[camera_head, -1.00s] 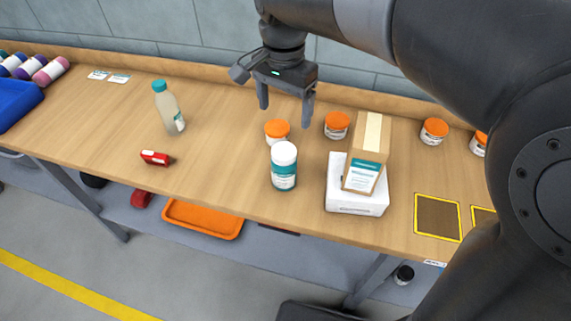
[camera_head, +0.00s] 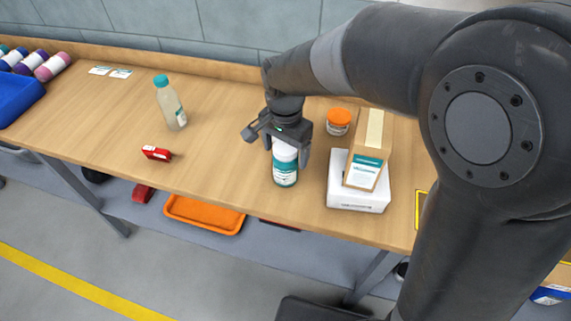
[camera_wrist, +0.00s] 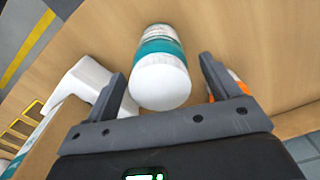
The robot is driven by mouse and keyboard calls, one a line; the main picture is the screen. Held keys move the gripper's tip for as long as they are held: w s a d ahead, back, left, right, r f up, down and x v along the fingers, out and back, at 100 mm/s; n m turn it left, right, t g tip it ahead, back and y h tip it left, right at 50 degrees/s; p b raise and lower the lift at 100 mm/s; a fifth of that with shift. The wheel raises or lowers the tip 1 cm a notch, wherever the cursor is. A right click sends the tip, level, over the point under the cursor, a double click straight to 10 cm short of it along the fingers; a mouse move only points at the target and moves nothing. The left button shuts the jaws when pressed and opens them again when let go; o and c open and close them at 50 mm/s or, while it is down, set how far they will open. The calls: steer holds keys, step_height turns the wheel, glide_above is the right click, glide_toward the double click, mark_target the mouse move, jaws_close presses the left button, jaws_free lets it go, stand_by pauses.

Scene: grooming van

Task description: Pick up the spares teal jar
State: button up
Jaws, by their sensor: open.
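A white jar with a teal label (camera_head: 285,175) stands upright near the front edge of the bench. It also shows between my fingers in the wrist view (camera_wrist: 160,70), its white lid nearest the camera and a gap on each side. My gripper (camera_head: 287,152) is open over the jar's top, with its fingers pointing down. In the wrist view my gripper (camera_wrist: 162,68) has one finger on each side of the jar. I cannot tell how far down the jar the fingertips reach. In the head view the gripper covers part of the lid.
A white box (camera_head: 357,200) with a brown carton (camera_head: 366,150) on it stands close right of the jar. An orange-lidded jar (camera_head: 338,122) is behind. A teal-capped bottle (camera_head: 170,105) and a red item (camera_head: 157,153) are left. The bench between is clear.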

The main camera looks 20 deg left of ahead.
steer(key=shift+f, duration=0.65)
steer(key=shift+c, duration=0.5)
steer(key=c, duration=1)
